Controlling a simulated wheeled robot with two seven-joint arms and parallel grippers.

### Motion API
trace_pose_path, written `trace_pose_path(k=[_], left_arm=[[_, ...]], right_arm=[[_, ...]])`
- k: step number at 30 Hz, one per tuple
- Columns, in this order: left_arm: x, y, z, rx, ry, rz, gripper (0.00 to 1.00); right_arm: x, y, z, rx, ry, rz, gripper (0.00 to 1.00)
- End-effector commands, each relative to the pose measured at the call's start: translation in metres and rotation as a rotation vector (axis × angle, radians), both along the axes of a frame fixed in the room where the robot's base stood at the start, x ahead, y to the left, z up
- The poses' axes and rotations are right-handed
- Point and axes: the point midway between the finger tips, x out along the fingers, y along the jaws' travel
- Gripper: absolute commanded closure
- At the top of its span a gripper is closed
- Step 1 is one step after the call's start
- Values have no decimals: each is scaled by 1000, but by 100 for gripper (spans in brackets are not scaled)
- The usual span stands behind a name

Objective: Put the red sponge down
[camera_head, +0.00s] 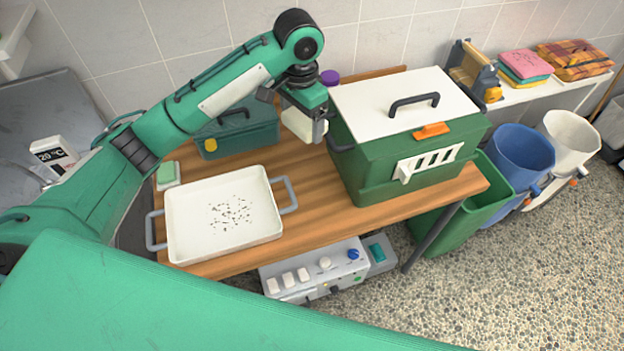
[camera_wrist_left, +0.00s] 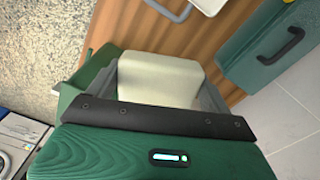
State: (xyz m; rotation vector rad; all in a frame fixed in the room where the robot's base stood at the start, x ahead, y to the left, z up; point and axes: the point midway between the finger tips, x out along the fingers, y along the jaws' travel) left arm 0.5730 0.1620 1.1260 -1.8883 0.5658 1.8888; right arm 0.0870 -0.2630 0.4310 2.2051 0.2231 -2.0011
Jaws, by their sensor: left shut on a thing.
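My left gripper (camera_head: 308,112) is shut on a cream block (camera_head: 297,124), held above the wooden table between the teal box and the green kennel box. In the left wrist view the cream block (camera_wrist_left: 160,80) sits between the fingers. No red shows on the block, so I cannot tell whether it is the red sponge. No red sponge shows elsewhere. A small green and white sponge (camera_head: 168,173) lies on the table by the tray. My right gripper is not in view.
The white tray (camera_head: 185,245) with dark specks stands on the table (camera_head: 330,220). The green box (camera_head: 375,160) with a white lid is close right of the gripper. The teal box (camera_head: 235,138) stands behind the tray. Bare wood shows between tray and green box.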

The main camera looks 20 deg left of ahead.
Motion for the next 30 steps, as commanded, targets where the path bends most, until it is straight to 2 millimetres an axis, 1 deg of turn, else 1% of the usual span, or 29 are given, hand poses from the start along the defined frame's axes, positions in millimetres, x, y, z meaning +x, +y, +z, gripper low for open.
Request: trace_pose_path(k=[4, 5, 8, 12, 16, 18, 25, 30], left_arm=[[-2, -1, -28, -2, 7, -1, 35], [-2, 0, -34, 1, 7, 1, 35], [-2, 1, -60, 3, 8, 1, 35], [-2, 0, -98, 2, 6, 0, 35], [-2, 0, -128, 2, 5, 0, 35], [-2, 0, -139, 1, 4, -1, 35], [-1, 0, -161, 1, 3, 0, 35], [-1, 0, -186, 1, 3, -1, 35]], right_arm=[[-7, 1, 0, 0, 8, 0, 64], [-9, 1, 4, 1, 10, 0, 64], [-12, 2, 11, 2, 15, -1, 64], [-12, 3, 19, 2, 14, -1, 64], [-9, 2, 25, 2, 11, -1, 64], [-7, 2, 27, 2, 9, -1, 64], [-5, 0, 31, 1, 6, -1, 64], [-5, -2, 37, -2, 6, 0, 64]])
